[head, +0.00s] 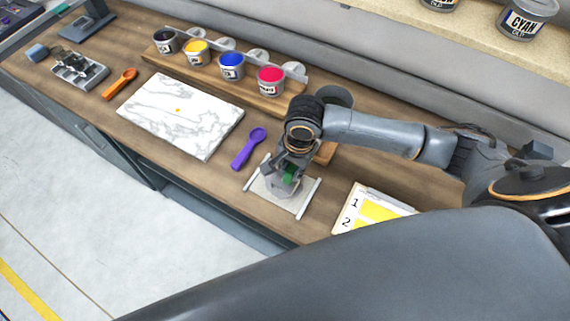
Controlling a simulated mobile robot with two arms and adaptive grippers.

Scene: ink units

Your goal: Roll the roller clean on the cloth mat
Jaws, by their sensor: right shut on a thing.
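The cloth mat (294,204) is a small pale grey square with light bars along two sides. It lies on the wooden counter near its front edge. My right gripper (288,168) points down over the mat and is shut on the roller. A green part of the roller (289,174) shows between the fingers. The gripper and wrist hide much of the roller, so I cannot tell whether it touches the mat. My left gripper is not in view.
A purple spoon (249,148) and a marble slab (183,114) lie left of the mat. A numbered card with yellow patches (378,211) lies to its right. Several open ink cans, including a red one (270,81), stand in a wooden rack behind. An orange spoon (120,83) lies further left.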

